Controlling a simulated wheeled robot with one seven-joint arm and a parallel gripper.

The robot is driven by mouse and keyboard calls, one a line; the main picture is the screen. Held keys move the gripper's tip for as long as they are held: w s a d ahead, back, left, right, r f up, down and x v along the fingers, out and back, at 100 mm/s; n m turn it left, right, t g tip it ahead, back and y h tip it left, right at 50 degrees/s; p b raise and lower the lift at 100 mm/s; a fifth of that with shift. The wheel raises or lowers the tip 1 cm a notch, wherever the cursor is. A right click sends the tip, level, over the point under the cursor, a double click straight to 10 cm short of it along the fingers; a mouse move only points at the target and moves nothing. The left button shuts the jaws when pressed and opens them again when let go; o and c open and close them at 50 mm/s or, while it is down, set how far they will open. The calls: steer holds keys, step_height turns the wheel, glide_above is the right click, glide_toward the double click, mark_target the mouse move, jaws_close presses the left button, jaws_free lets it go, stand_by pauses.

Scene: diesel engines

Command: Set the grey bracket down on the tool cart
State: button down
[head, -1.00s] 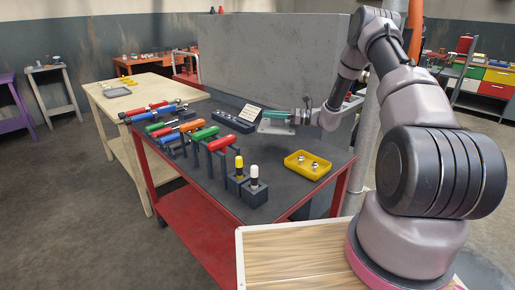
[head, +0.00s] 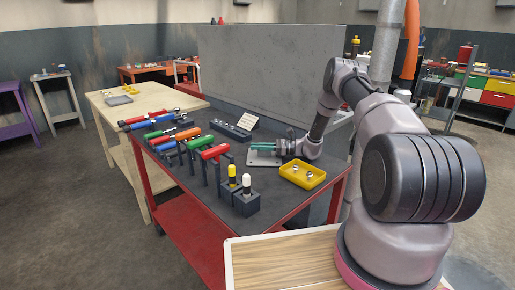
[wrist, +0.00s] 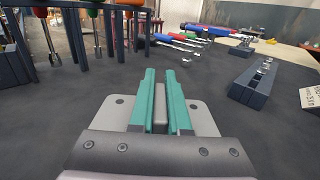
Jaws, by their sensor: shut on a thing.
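The grey bracket (wrist: 203,120) is a flat plate with holes and an upright web between my jaws. My gripper (wrist: 157,100) has teal fingers and is shut on that web. In the head view the bracket (head: 263,160) is at or just above the dark top of the red tool cart (head: 215,187); I cannot tell whether its plate touches. The plate looks level. My gripper (head: 266,148) reaches in from the right, low over the cart top. In the wrist view the near part of the bracket is hidden by the gripper body.
A yellow tray (head: 302,175) with small metal parts stands close to the right of the bracket. A rack of screwdrivers (head: 195,150) is at the left. A dark socket rail (head: 230,131) and a small card (head: 246,122) lie behind. Bare cart top lies left of the bracket.

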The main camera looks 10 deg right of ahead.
steer(key=shift+f, duration=0.25)
steer(key=c, duration=0.9)
jaws_free()
steer(key=shift+s+f, duration=0.1)
